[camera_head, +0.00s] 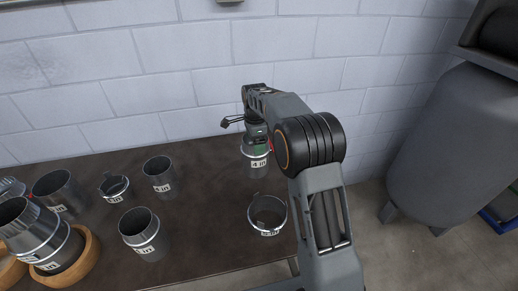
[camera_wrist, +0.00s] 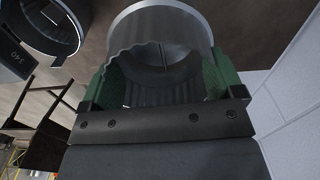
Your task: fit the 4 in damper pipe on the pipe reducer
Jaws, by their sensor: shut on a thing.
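My gripper (camera_head: 255,134) is shut on a metal pipe (camera_head: 257,163) with a 4 in label, apparently the damper pipe. It holds the pipe upright near the back of the table, by its upper end. In the wrist view the green finger pads of my gripper (camera_wrist: 162,82) press on both sides of the pipe's crimped rim, and the pipe's inside (camera_wrist: 165,55) shows. The pipe reducer is hard to single out. A stacked metal piece (camera_head: 32,232) in a wooden ring at the lower left may be it, but I cannot tell.
The brown table (camera_head: 205,225) also bears a wide short collar (camera_head: 268,228) at right and several labelled pipes, such as a front pipe (camera_head: 148,240) and a back one (camera_head: 160,178). A wooden ring (camera_head: 88,262) is at left. A grey tank (camera_head: 450,150) stands right of the table.

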